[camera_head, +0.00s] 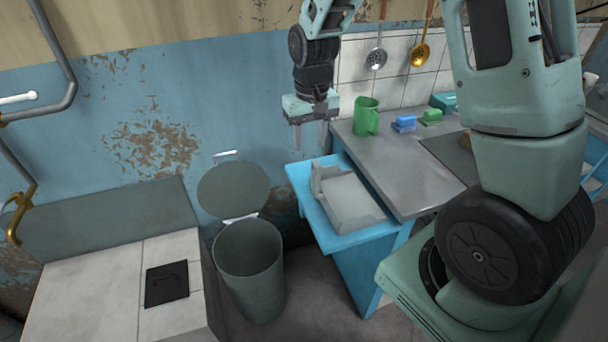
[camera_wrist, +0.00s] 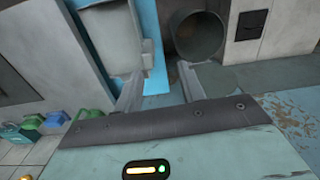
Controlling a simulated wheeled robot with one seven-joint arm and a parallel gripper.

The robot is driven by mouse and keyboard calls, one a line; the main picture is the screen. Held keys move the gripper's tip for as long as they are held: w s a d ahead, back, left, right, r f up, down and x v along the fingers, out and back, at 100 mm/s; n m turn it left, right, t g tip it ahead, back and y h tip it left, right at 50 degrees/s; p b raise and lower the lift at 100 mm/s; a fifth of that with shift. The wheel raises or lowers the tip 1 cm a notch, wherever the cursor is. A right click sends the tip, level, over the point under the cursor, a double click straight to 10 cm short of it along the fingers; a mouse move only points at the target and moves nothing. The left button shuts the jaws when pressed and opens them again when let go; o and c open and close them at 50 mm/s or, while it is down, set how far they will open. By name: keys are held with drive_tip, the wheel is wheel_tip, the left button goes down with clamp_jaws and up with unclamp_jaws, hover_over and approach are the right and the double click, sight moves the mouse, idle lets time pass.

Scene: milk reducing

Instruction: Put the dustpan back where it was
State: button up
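The grey dustpan (camera_head: 350,203) lies on a blue surface (camera_head: 303,180) beside the counter, with a raised narrow part at its left edge. It also shows in the wrist view (camera_wrist: 108,40), at the upper left. My gripper (camera_head: 311,136) hangs above the blue surface, pointing down, above and behind the dustpan in the head view. Its two fingers are spread apart with nothing between them, as the wrist view also shows (camera_wrist: 158,85). The gripper is apart from the dustpan.
A grey bin (camera_head: 250,268) with its lid (camera_head: 233,190) raised stands left of the blue surface. A grey counter (camera_head: 390,172) to the right holds a green mug (camera_head: 366,117) and blue (camera_head: 403,123) and green (camera_head: 431,117) sponges. Utensils hang on the tiled wall.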

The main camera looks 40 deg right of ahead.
drive_tip(key=s+a+r+n, duration=0.35)
drive_tip(key=s+a, duration=0.25)
drive_tip(key=a, duration=0.6)
drive_tip(key=s+a+r+n, duration=0.1)
drive_tip(key=s+a+n, duration=0.2)
drive_tip(key=s, duration=0.6)
drive_tip(key=s+a+r+n, duration=0.2)
drive_tip(key=s+a+n, duration=0.2)
drive_tip(key=s+a, duration=0.2)
drive_tip(key=s, duration=0.2)
drive_tip(key=shift+s+a+r, duration=0.2)
drive_tip(key=shift+s+a, duration=0.15)
drive_tip(key=shift+a, duration=0.05)
drive_tip(key=shift+c, duration=0.3)
